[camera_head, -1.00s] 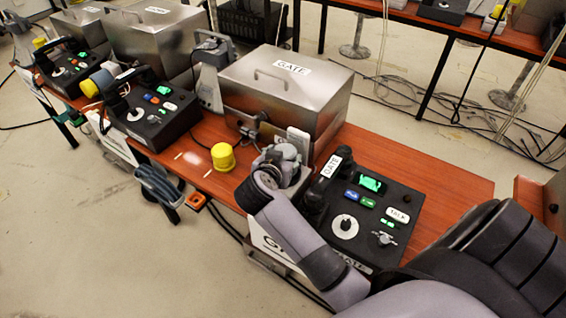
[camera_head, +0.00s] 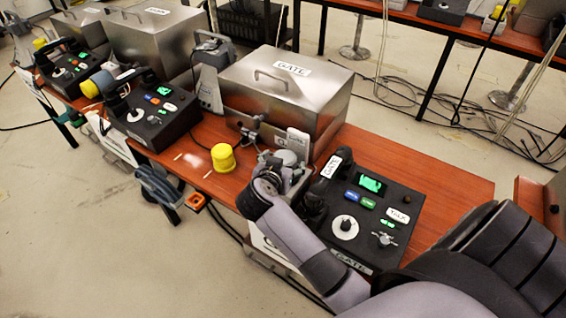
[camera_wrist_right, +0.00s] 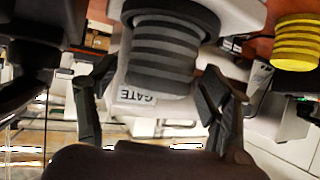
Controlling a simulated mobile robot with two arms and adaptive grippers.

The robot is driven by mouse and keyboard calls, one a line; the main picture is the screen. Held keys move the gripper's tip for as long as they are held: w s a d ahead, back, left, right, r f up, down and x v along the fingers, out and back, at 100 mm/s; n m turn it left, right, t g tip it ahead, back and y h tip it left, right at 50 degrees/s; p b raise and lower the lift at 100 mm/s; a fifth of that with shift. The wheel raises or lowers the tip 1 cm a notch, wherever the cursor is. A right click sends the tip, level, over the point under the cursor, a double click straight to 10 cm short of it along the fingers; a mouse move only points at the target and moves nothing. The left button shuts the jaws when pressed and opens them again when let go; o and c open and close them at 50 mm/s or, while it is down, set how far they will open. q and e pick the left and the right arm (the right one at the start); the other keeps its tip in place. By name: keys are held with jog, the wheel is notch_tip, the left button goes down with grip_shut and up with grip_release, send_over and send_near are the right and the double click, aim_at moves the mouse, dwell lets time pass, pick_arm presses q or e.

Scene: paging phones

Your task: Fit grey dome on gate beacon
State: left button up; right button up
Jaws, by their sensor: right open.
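The grey ribbed dome (camera_wrist_right: 165,45) is in the right wrist view, above or on a white body with a GATE label, the gate beacon (camera_wrist_right: 135,98). I cannot tell whether the dome is seated. My right gripper (camera_wrist_right: 155,105) is open, with one finger on each side of the beacon and dome. In the head view, my right gripper (camera_head: 268,170) is beside the beacon in front of the steel GATE box (camera_head: 285,90), and its wrist hides part of it. My left gripper is not in view.
A yellow dome (camera_head: 222,158) stands on the wooden table left of my right gripper; it also shows in the right wrist view (camera_wrist_right: 297,42). The black GATE phone console (camera_head: 375,210) is close on the right. Bare table lies around the yellow dome.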

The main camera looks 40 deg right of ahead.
jog(key=shift+r, duration=0.15)
jog(key=v, duration=1.2)
jog(key=shift+p, duration=0.3)
